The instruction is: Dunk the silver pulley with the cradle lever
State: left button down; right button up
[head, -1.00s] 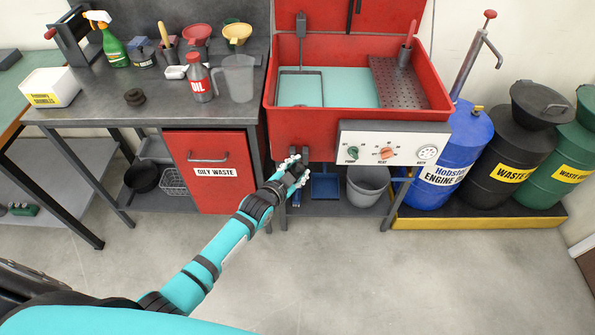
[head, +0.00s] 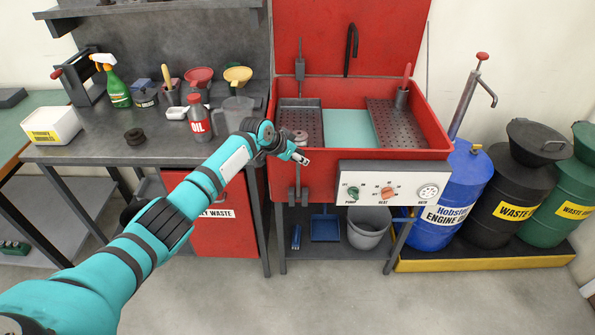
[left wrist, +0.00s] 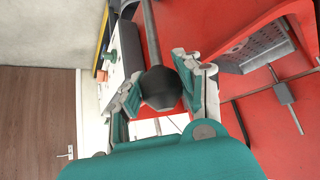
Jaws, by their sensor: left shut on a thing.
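The cradle (head: 313,103) is a dark perforated tray at the left of the red wash tank, above the teal liquid. A silver round part that looks like the pulley (head: 301,137) sits at its front, partly hidden by my gripper. My left gripper (head: 302,157) is at the tank's front wall. In the left wrist view, its fingers are around the black ball knob (left wrist: 160,88) of the cradle lever, whose grey rod (left wrist: 151,35) runs upward. In the head view the knob is hidden by the fingers, and the lever's lower part (head: 298,190) shows below them.
The red tank (head: 436,135) has a perforated shelf (head: 396,128) at its right and a control panel (head: 380,190) with knobs in front. The bench (head: 95,140) at left holds an oil bottle (head: 199,122) and a jug (head: 238,112). Drums stand right. The floor in front is clear.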

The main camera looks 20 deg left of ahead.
pick_arm(q)
jog(key=shift+w+a+r, duration=0.1)
jog(key=shift+w+r, duration=0.05)
jog(key=shift+w, duration=0.2)
jog(key=c, duration=0.8)
grip_release()
jog(key=shift+c, duration=0.2)
jog(key=v, duration=1.2)
jog(key=shift+w, duration=0.1)
